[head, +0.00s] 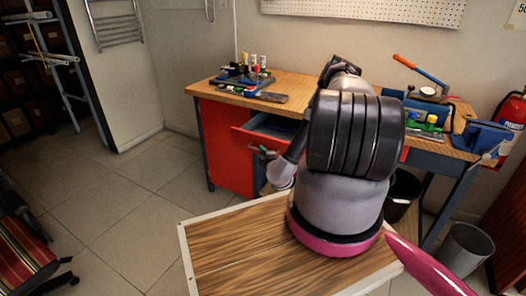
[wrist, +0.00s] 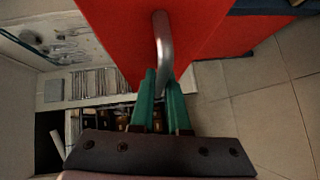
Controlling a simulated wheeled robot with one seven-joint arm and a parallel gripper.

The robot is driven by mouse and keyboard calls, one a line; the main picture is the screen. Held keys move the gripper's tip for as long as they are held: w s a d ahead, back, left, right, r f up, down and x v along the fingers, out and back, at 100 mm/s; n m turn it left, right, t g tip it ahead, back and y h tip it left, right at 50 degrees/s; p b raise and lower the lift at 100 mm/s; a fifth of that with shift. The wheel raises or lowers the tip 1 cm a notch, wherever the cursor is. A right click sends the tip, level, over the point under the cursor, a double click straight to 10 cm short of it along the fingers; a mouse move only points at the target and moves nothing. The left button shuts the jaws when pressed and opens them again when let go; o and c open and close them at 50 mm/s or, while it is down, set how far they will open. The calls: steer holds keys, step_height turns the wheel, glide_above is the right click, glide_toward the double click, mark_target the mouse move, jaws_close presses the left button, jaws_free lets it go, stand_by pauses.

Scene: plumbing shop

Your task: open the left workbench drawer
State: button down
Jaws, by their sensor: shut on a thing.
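The workbench (head: 285,86) has a wooden top and red fronts. Its left drawer (head: 256,144) stands partly out from the bench, with part of its bluish inside showing in the head view. In the wrist view the red drawer front (wrist: 118,32) fills the top middle, and a grey bar handle (wrist: 162,42) runs down from it. My gripper (wrist: 163,88) has green fingers, one on each side of the handle's near end, and is shut on it. The gripper also shows small in front of the drawer in the head view (head: 262,152); my arm hides the bench's middle.
Tools and bottles (head: 247,76) stand on the bench top. A blue vise (head: 482,136) is at its right end. A black bin (head: 402,193) and a grey bin (head: 464,247) stand at lower right. The tiled floor (head: 125,205) left of the bench is clear.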

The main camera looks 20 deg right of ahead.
steer(key=c, duration=1.2)
jaws_free()
steer(key=s, duration=0.3)
steer(key=s+r, duration=0.1)
steer(key=s, duration=0.3)
steer(key=s+a, duration=0.1)
steer(key=s, duration=0.2)
steer(key=shift+s+r, duration=0.25)
steer(key=shift+s, duration=0.05)
